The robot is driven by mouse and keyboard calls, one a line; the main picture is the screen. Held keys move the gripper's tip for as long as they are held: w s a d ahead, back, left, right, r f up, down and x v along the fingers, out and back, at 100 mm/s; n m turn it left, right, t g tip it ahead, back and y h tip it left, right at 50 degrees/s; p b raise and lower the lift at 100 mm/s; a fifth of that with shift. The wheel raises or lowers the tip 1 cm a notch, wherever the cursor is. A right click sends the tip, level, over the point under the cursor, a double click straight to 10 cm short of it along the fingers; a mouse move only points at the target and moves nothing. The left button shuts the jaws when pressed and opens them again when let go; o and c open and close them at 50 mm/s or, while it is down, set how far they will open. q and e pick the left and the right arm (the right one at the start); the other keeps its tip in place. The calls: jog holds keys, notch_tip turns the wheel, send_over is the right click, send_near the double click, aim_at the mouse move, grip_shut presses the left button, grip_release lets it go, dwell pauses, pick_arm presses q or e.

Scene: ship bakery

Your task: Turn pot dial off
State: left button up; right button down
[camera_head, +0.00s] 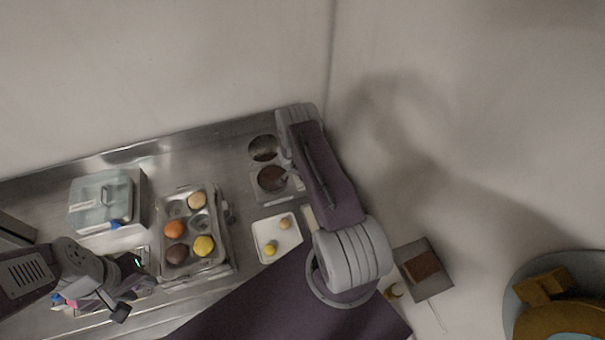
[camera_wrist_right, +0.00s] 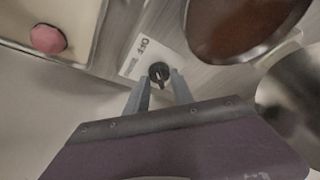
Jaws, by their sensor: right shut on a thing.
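The small black dial (camera_wrist_right: 159,72) sits on a white label plate marked "OFF" (camera_wrist_right: 140,55) in the right wrist view. My right gripper (camera_wrist_right: 159,84) has its two fingers around the dial, shut on it. Beside the dial is a pot with brown contents (camera_wrist_right: 245,22), which also shows in the head view (camera_head: 271,178). A second round metal pot (camera_head: 263,148) is behind it. In the head view my right arm hides the dial and the right fingertips. My left gripper (camera_head: 126,290) hovers over the counter's left part; its jaw opening is unclear.
A tray of round coloured items (camera_head: 221,255) stands mid-counter. A white tray (camera_head: 265,232) with two small pieces lies right of it, near the pots. A lidded box (camera_head: 101,201) stands at left. The wall is close behind the counter.

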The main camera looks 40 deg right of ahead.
jog(key=shift+s, duration=0.1)
dwell(0.4)
jog(key=c, duration=1.1)
grip_release()
jog(key=shift+f, duration=0.1)
jog(key=shift+c, duration=0.2)
jog(key=shift+o, duration=0.3)
jog(key=shift+d, duration=0.15)
jog(key=v, duration=0.9)
jog(key=shift+b, duration=0.35)
jog(key=shift+w, duration=0.25)
